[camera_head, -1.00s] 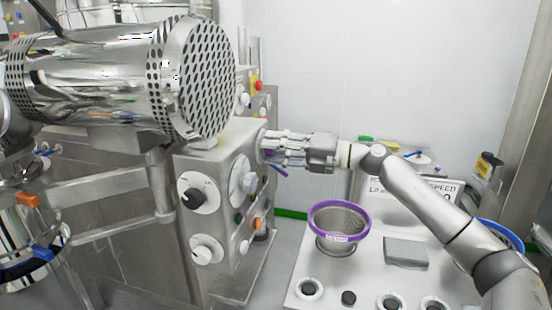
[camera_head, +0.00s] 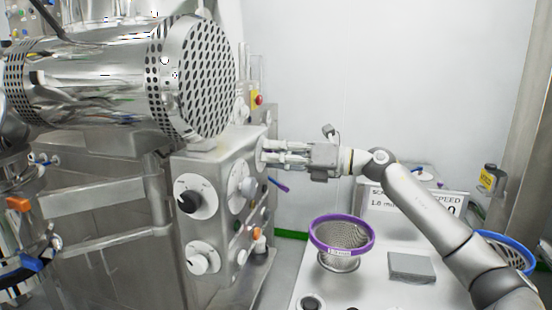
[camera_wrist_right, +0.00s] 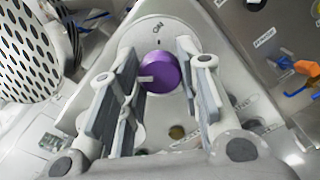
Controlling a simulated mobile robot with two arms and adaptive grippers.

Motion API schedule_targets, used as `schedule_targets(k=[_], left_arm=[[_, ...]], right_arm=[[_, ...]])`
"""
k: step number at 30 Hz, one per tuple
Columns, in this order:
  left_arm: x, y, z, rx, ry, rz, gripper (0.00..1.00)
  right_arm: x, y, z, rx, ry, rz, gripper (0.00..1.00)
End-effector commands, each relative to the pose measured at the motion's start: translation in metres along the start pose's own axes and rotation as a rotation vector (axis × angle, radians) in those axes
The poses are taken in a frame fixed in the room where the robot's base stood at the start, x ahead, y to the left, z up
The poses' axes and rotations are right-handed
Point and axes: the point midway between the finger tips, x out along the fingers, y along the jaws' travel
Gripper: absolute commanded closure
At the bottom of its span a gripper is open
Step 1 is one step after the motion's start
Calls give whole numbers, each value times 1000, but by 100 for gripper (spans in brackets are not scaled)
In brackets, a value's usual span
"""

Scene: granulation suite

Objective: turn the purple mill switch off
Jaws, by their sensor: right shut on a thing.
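The purple mill switch (camera_wrist_right: 160,72) is a round knob on a pale round plate in the right wrist view. "ON" is printed on the plate above it. The knob's white pointer aims to the left in that view, away from "ON". My right gripper (camera_wrist_right: 158,88) has its fingers on both sides of the knob and is shut on it. In the head view, my right gripper (camera_head: 265,152) reaches left to the side face of the steel mill cabinet (camera_head: 215,155). The knob is hidden there. My left gripper is not in view.
A perforated steel drum (camera_head: 200,75) sits above the cabinet. A purple-rimmed sieve (camera_head: 342,235) and a grey block (camera_head: 411,266) stand on the white bench below my right arm. A blue-rimmed sieve (camera_head: 508,250) is at right.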

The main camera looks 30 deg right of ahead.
Motion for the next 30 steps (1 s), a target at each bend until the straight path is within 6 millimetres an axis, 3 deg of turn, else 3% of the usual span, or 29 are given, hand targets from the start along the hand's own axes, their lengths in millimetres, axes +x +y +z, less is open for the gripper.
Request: schedule_targets(k=[11,12,17,30], left_arm=[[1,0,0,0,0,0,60],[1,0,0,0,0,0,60],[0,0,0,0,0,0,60],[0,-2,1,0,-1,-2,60]], right_arm=[[1,-2,-4,-5,10,-1,92],[1,-2,-4,-5,10,-1,67],[1,-1,-3,-5,8,-1,46],[-4,-1,-2,-3,3,-2,45]])
